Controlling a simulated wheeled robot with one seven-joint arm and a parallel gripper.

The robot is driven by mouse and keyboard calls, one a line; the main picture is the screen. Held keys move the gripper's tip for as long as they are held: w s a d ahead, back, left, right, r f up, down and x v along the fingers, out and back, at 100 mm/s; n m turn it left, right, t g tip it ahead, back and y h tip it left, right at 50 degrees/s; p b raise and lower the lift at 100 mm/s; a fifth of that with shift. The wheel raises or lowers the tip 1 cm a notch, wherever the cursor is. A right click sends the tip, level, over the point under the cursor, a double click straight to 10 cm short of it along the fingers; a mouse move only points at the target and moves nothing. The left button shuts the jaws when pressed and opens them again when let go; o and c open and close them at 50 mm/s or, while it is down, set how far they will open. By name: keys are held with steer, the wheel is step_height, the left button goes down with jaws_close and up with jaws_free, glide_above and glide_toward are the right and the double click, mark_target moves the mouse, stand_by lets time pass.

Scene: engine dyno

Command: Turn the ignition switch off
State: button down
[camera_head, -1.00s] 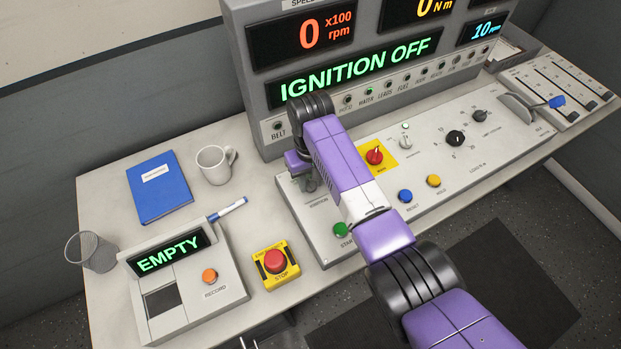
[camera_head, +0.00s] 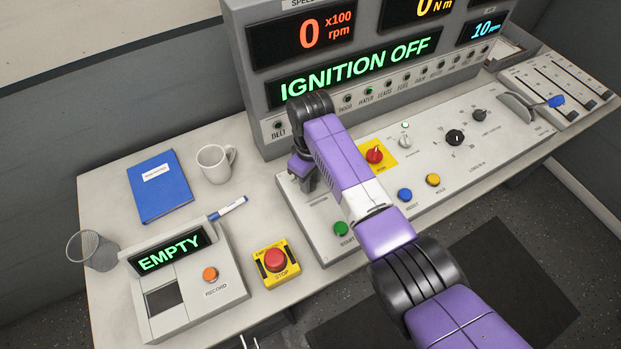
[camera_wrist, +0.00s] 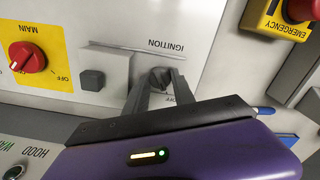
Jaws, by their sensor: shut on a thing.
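The ignition switch (camera_wrist: 160,78) is a small dark knob on the light control panel, under the label IGNITION in the wrist view. My gripper (camera_wrist: 158,80) has its two grey fingers on either side of the knob and is shut on it. The word OFF shows beside the fingers, partly covered. In the head view my gripper (camera_head: 307,183) is at the panel's left end, and the switch is hidden behind it. The display (camera_head: 358,68) reads IGNITION OFF in green.
A green START button (camera_head: 341,229) and a red main switch (camera_head: 375,155) on a yellow plate are nearby. A yellow emergency stop box (camera_head: 277,281), a recorder box (camera_head: 158,329), a blue book (camera_head: 158,187) and a white mug (camera_head: 214,163) stand on the left.

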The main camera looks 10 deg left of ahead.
steer(key=c, duration=1.1)
jaws_free()
steer(key=shift+o, duration=0.2)
steer(key=shift+r+b, duration=0.5)
steer(key=shift+r, duration=3.45)
